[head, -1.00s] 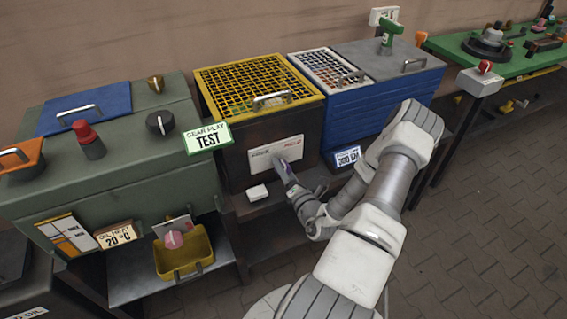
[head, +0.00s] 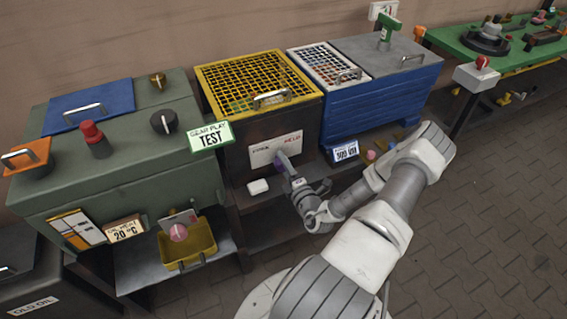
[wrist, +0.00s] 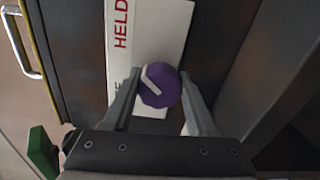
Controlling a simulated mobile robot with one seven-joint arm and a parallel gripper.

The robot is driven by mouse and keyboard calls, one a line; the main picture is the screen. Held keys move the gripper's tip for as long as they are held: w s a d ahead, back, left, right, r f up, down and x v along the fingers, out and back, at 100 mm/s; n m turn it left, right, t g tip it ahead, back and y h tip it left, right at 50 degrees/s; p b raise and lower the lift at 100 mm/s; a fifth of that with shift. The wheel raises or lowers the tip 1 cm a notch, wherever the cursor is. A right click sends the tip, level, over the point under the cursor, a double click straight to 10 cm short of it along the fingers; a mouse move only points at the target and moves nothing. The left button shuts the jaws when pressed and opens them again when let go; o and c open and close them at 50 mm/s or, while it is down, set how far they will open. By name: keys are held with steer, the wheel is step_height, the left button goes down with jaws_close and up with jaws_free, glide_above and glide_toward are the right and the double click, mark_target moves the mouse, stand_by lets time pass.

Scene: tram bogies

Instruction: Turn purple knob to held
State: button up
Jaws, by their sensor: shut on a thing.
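The purple knob (wrist: 160,86) sits on a white plate (wrist: 158,30) and has a white pointer line that slants toward the upper left in the wrist view. The red word HELD stands along the plate above and left of the knob in that view. In the head view the plate (head: 262,152) is on the front of the dark box with the yellow grid top, with HELD at its right end. My gripper (wrist: 158,100) is shut on the knob, one finger on each side. In the head view my gripper (head: 285,165) and the small purple knob largely overlap.
A white block (head: 258,187) sits on the ledge below the plate. A blue crate (head: 365,115) stands to the right. A yellow bin (head: 187,245) is on the lower shelf at left.

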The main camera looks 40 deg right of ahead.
stand_by(0.4)
steer(key=o, duration=1.4)
steer(key=shift+c, duration=0.2)
steer(key=shift+s, duration=0.1)
